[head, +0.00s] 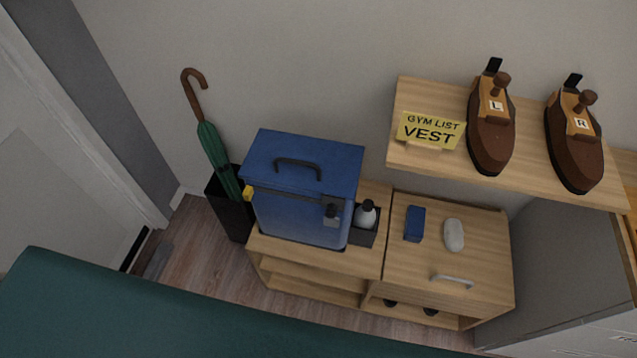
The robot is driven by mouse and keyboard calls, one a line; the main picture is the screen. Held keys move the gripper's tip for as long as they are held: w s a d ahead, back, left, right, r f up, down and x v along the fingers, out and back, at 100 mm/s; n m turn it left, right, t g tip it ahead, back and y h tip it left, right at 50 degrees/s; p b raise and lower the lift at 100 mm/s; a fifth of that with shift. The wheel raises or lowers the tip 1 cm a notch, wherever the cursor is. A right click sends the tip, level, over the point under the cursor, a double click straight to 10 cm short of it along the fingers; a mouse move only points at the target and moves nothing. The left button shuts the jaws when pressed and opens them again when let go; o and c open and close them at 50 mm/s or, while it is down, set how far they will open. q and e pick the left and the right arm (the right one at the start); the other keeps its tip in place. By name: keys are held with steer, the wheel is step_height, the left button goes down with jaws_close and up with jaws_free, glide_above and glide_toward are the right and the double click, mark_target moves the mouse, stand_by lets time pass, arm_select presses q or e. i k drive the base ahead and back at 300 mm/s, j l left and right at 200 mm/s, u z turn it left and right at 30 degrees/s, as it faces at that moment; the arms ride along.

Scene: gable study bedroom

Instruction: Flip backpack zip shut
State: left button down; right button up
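The blue backpack (300,219) is box-shaped and stands upright on the low wooden cabinet. Its blue top (305,152) has a dark carry handle (298,168). A dark line, probably the zip, runs under the top's front edge. A small yellow tab (248,193) sits at the left end of this line. A grey fitting (331,212) is on the right of the front face. I cannot tell from this view whether the zip is open or shut. Neither of my grippers is in view.
The low wooden cabinet (448,283) also bears a dark box with a bottle (367,214), a blue block (414,224) and a pale oval object (453,235). An umbrella stand (226,207) is left; a green surface (150,315) fills the foreground.

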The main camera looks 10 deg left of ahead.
mark_target(248, 194)
steer(key=i+j+u, duration=0.1)
steer(key=u, duration=0.4)
steer(key=i+j+u, duration=0.1)
steer(key=u, duration=0.35)
